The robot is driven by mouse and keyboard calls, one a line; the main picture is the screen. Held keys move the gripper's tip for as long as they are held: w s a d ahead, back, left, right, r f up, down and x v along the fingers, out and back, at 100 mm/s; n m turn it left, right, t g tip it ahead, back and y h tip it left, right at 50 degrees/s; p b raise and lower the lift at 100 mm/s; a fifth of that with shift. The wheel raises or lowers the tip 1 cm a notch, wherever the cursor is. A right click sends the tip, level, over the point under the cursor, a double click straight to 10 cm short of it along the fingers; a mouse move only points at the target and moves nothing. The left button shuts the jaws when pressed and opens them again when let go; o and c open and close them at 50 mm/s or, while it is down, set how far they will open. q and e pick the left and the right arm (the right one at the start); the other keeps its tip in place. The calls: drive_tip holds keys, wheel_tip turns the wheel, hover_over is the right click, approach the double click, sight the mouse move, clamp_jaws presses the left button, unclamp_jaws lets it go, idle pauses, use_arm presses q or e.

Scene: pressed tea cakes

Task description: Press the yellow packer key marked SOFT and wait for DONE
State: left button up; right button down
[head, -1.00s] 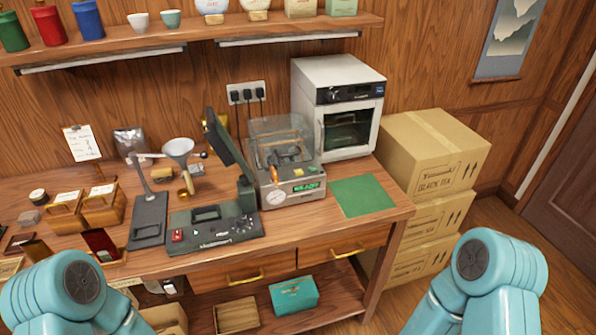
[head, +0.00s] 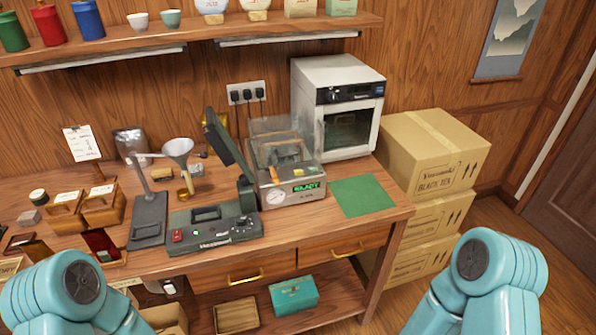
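The packer is most likely the pale grey machine (head: 307,197) with a raised clear lid, standing right of centre on the wooden workbench. Its small display (head: 307,187) glows with green letters that look like READY. I cannot make out a yellow key marked SOFT on its front; the markings are too small to read. An orange-brown item shows inside under the clear lid. My two teal arms show at the bottom left and bottom right, well short of the machine. Both grippers are out of the picture.
A dark machine (head: 215,239) with a raised lid and a red key stands left of the packer, close to it. A green mat (head: 362,196) lies bare to its right. A white oven (head: 337,105) stands behind. Cardboard boxes (head: 432,150) are stacked beside the bench.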

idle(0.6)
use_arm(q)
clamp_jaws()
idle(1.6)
